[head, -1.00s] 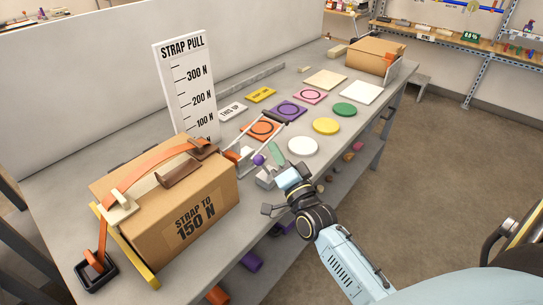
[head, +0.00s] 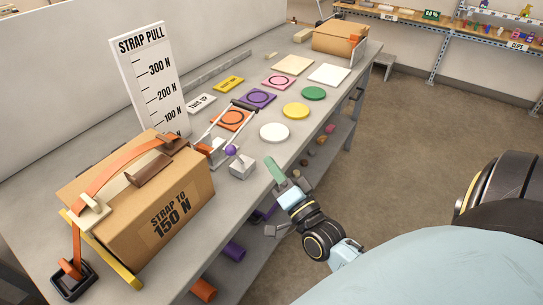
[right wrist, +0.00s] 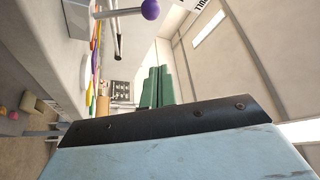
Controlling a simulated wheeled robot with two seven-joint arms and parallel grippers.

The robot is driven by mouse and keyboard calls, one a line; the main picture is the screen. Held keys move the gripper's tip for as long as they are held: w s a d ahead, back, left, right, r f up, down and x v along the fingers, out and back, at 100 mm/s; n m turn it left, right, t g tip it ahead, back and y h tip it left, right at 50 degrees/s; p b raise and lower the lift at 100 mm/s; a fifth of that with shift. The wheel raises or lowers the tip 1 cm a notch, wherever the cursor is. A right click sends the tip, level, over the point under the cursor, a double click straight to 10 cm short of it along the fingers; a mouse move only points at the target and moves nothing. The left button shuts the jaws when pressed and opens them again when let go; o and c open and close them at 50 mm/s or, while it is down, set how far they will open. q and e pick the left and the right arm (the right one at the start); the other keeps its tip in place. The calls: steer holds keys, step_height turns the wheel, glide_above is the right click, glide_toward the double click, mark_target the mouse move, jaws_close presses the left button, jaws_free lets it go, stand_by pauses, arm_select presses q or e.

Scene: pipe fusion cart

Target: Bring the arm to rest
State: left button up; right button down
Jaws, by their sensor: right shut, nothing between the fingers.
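My right gripper (head: 273,168) is in the middle of the head view, off the front edge of the workbench (head: 222,196). Its green fingers are together with nothing between them; they also show shut in the right wrist view (right wrist: 156,88). The fingers point toward the bench and are apart from the things on it. The nearest is a grey block (head: 242,167) beside a lever with a purple ball knob (head: 231,150). The purple ball also shows in the right wrist view (right wrist: 150,9). My left gripper is not in view.
A strapped cardboard box (head: 163,218) stands at the near left, by a strap pull scale board (head: 150,75). Coloured discs and square plates lie along the bench, including a white disc (head: 274,132). A second box (head: 340,40) is at the far end. The floor at right is clear.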

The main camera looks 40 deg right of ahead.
steer(key=s+a+f+n+g+y, duration=0.3)
steer(key=a+f+n+g+y, duration=0.1)
steer(key=a+f+n+g, duration=0.45)
steer(key=s+f+n+g+h, duration=0.2)
steer(key=s+n+g, duration=0.55)
steer(key=s, duration=0.75)
step_height(320, 180, down, 26)
steer(key=s+m+g, duration=0.1)
steer(key=s+g, duration=0.1)
steer(key=g, duration=0.1)
steer(key=s+d+f+g, duration=0.1)
steer(key=s+d+f, duration=0.1)
steer(key=s+f, duration=1.2)
steer(key=shift+s, duration=1.1)
